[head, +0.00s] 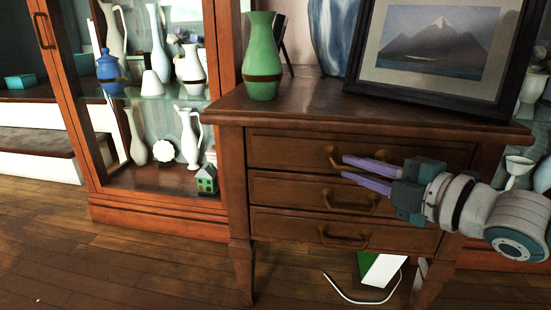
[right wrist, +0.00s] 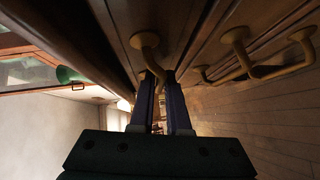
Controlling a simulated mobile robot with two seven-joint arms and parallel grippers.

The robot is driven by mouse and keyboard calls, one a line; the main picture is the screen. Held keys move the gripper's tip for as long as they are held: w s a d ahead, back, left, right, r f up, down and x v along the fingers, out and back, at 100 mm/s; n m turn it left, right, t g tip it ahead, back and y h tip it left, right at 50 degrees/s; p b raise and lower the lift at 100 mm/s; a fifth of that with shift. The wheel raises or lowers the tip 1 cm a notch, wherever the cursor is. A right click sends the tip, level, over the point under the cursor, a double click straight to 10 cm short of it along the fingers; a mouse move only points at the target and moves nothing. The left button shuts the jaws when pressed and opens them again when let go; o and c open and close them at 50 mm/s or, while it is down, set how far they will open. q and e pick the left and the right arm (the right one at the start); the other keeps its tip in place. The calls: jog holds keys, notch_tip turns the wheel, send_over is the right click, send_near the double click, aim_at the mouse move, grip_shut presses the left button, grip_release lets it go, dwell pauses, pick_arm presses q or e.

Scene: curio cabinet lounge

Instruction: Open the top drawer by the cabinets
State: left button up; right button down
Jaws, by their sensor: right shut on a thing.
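A small wooden cabinet stands between the tall cabinets and has three stacked drawers. The top drawer (head: 285,151) looks shut, its front about level with the drawers below. Its brass handle (head: 331,153) is partly hidden by my right gripper (head: 345,166), which reaches in from the right. In the right wrist view, the fingers of my right gripper (right wrist: 160,76) are closed around one part of the top handle (right wrist: 146,42). My left gripper is in neither view.
On the cabinet top stand a green vase (head: 262,60), a blue vase (head: 332,35) and a framed mountain picture (head: 513,75). A glass display cabinet (head: 222,60) stands close at left. A white cord (head: 345,296) lies on the floor below.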

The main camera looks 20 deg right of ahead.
dwell(0.9)
jog(key=shift+s+a+r+p, duration=0.3)
jog(key=shift+s+p, duration=0.2)
jog(key=shift+p, duration=0.25)
jog(key=s+a+p, duration=0.5)
jog(key=s+a, duration=0.2)
jog(key=s, duration=0.4)
jog(key=s+a+p, duration=0.5)
jog(key=s+a, duration=0.2)
jog(key=s, duration=0.4)
jog(key=shift+s+f+p, duration=0.2)
jog(key=shift+s+p, duration=0.1)
jog(key=c, duration=0.9)
grip_release()
jog(key=shift+d+f, duration=0.1)
jog(key=p+v, duration=0.1)
jog(key=v, duration=0.9)
jog(key=shift+p, duration=0.35)
jog(key=shift+w, duration=0.1)
